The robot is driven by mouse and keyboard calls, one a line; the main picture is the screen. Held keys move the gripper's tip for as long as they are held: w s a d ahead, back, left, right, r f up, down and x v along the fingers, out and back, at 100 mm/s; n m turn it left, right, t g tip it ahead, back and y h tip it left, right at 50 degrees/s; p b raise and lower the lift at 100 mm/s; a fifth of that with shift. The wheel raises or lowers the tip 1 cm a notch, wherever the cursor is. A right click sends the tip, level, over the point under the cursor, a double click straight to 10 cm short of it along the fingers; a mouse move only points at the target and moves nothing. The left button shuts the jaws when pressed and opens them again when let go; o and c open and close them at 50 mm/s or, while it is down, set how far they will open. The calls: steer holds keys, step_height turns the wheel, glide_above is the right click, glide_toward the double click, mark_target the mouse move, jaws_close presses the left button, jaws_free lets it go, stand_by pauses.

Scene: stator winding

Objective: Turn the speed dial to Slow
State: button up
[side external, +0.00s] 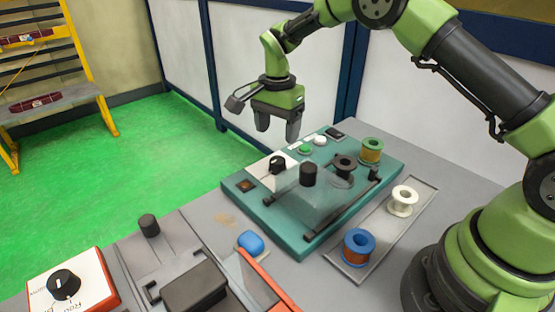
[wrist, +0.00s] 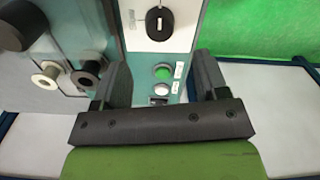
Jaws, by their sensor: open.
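A black dial (side external: 277,164) sits on a white panel on the teal winding machine (side external: 240,199). In the wrist view the dial (wrist: 159,24) is at the top centre, with a pale mark on it; I cannot read its setting or a Slow label. A second black dial (side external: 63,285) is on a red-edged white box at the front left, with lettering I cannot fully read. My gripper (side external: 278,127) is open and empty, pointing down above the machine's back edge, apart from the dial. In the wrist view its fingers (wrist: 160,76) are spread below the dial.
A green button (side external: 305,149) and a white button (side external: 320,140) are beside the dial panel. A clear cover (side external: 318,203) with a black knob is in front. Copper (side external: 370,151), white (side external: 403,201) and blue (side external: 357,247) spools stand to the right. Air around my gripper is free.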

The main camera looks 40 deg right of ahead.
mark_target(277, 160)
step_height(277, 160, down, 9)
steer(key=shift+r, duration=0.2)
steer(key=c, duration=0.9)
